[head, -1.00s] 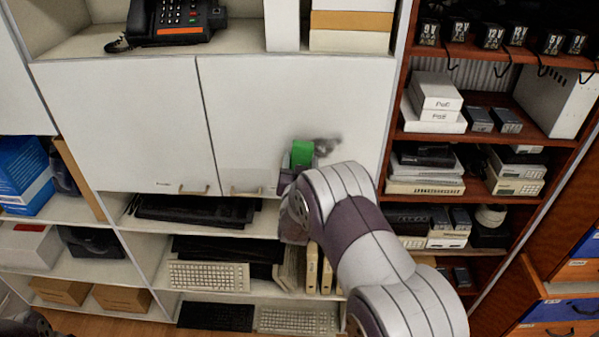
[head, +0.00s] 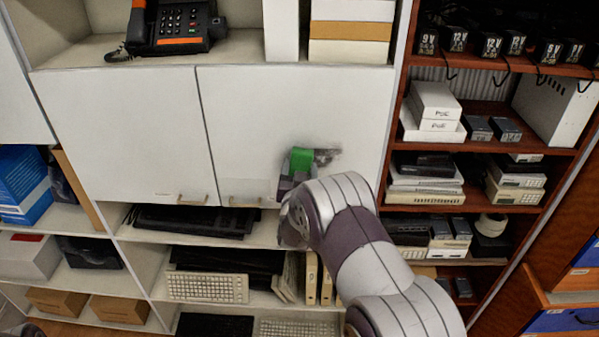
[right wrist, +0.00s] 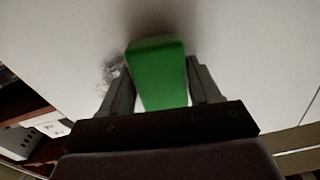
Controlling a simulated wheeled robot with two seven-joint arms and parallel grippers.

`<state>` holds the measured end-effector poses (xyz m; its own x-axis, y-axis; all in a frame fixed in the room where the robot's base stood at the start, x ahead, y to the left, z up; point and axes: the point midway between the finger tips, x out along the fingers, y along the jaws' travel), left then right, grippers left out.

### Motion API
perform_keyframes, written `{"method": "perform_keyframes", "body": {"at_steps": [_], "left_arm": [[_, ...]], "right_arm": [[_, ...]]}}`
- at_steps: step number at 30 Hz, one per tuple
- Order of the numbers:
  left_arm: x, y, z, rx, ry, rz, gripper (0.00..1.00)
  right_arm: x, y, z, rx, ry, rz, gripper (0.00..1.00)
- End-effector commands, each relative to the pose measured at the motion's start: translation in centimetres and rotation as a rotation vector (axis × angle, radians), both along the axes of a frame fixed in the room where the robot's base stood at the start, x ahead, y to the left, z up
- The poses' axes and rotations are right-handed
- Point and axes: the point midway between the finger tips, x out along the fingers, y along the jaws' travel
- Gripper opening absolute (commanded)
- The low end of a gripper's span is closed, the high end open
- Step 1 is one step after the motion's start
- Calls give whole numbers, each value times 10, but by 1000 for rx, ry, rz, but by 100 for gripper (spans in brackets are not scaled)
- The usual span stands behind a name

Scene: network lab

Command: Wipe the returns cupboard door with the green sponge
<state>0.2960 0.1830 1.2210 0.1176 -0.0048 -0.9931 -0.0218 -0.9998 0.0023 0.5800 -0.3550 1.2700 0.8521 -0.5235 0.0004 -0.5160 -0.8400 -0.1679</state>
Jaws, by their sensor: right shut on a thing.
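The green sponge (head: 301,160) is between the fingers of my right gripper (head: 290,178), which is shut on it. In the right wrist view, the sponge (right wrist: 160,75) sits between both fingers, with its far end at or very near the white door surface; exact contact cannot be told. The white cupboard door (head: 255,110) on the right of the pair is closed. A dark grey smudge (head: 328,156) shows on it just right of the sponge; it also shows left of the sponge in the right wrist view (right wrist: 110,72). My left gripper is not in view.
A closed white door (head: 120,130) adjoins on the left. A phone (head: 170,28) stands on the shelf above. A red-brown rack (head: 395,180) with boxed devices stands at the right. Both doors have handles along their bottom edges.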

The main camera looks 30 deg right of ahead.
Motion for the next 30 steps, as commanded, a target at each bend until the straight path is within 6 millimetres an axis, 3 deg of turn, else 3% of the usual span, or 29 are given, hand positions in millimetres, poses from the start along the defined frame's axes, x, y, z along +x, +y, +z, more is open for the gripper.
{"method": "perform_keyframes", "body": {"at_steps": [18,30], "left_arm": [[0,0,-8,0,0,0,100],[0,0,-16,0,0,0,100]], "right_arm": [[10,-6,0,0,0,0,33],[-11,-36,0,0,0,0,33]]}}
